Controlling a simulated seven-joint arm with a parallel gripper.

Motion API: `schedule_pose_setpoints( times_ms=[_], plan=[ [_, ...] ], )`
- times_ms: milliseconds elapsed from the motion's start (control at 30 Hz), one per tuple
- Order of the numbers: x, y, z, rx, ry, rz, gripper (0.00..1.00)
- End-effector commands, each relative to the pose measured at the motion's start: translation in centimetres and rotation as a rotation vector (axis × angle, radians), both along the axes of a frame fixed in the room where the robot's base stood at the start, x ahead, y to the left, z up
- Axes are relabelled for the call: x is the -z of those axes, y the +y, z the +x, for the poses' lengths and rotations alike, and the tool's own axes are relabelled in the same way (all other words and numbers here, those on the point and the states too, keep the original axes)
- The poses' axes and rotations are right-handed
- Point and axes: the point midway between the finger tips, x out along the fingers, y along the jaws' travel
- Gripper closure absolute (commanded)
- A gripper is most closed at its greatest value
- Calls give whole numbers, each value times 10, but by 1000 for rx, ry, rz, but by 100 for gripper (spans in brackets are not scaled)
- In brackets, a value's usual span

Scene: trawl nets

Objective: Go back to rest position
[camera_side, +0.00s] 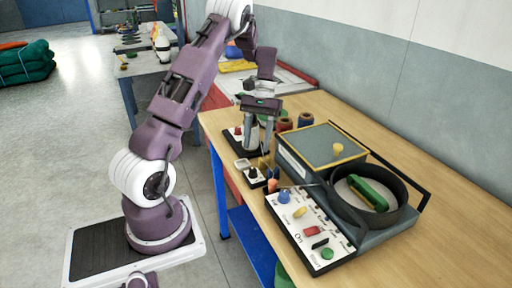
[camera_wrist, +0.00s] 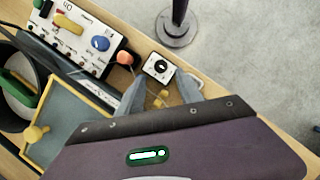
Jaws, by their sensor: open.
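My gripper (camera_side: 259,150) hangs from the purple arm over the left part of the wooden table, fingers pointing down. Its two grey fingers are apart, and I see nothing held between them. In the wrist view the fingers of my gripper (camera_wrist: 160,88) stand apart beyond the dark purple palm. I cannot tell how high the fingertips are above the table.
A control panel (camera_side: 310,232) with coloured knobs stands at the table's front. Behind it are a grey lid with a yellow knob (camera_side: 337,149) and a round dark pan (camera_side: 395,212) holding a green piece. Brown spools (camera_side: 306,119) stand behind my gripper. The right tabletop (camera_side: 470,235) is clear.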

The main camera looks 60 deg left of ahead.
Motion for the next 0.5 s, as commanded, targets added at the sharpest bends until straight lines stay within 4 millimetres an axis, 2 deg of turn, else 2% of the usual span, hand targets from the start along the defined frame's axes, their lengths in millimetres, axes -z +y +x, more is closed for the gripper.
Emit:
schedule_pose_setpoints(
  times_ms=[133,167,233,267,300,367,400,467,500],
  plan=[
    [-3,-2,1,4,-6,2,57],
    [-8,-6,2,11,-18,6,57],
    [-34,-25,6,50,-71,23,57],
    [-49,-38,7,77,-106,37,57],
    [-72,-59,6,122,-159,53,57],
    [-106,-94,-2,199,-246,83,57],
    [-125,-117,-12,255,-304,105,57],
    [-148,-150,-31,340,-392,139,57],
    [-161,-170,-46,396,-451,162,57]
  ],
)
